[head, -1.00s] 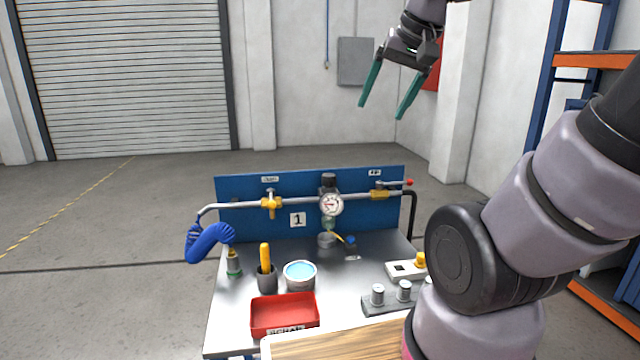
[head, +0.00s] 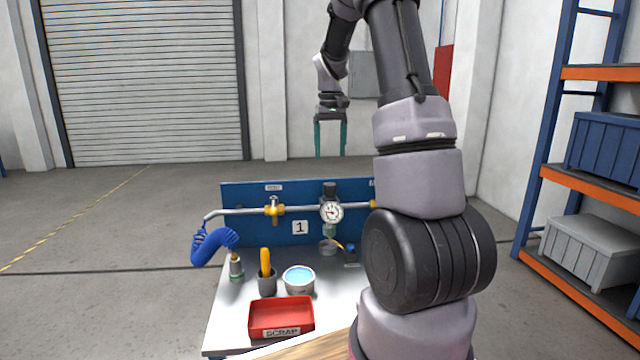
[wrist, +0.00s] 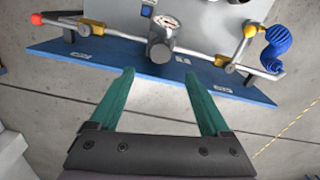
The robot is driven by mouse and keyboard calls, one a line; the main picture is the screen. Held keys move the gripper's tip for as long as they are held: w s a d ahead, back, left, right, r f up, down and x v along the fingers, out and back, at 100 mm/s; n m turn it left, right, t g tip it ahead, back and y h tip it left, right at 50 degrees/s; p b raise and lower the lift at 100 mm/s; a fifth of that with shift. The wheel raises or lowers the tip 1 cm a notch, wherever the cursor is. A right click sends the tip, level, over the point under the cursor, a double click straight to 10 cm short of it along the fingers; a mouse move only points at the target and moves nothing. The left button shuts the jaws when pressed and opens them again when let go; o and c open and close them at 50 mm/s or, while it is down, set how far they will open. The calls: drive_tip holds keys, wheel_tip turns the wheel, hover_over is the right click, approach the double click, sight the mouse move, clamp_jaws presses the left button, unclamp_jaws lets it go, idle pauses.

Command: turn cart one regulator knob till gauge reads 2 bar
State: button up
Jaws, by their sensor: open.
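Cart one (head: 235,318) is a metal-topped cart with a blue back panel (head: 245,233) marked 1. The regulator's dark knob (head: 329,190) sits at the top of the pipe, just above the round white gauge (head: 332,212). The gauge is too small to read. In the wrist view the knob (wrist: 158,51) shows end-on beside the gauge (wrist: 167,22). My gripper (head: 331,152) has green fingers, is open and empty, and points down above the knob, clear of it. In the wrist view its fingertips (wrist: 157,72) lie apart on either side of the knob's line.
A yellow-handled valve (head: 275,210) is left on the pipe, with a blue hose (head: 213,246) at its end. A red scrap tray (head: 281,316), a tin (head: 299,279) and a cup (head: 267,283) stand on the cart. My arm hides the cart's right side. Shelving (head: 590,165) stands right.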

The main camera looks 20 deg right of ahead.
sight(330, 184)
wheel_tip(330, 184, down, 11)
drive_tip(key=shift+r, duration=0.2)
idle(0.3)
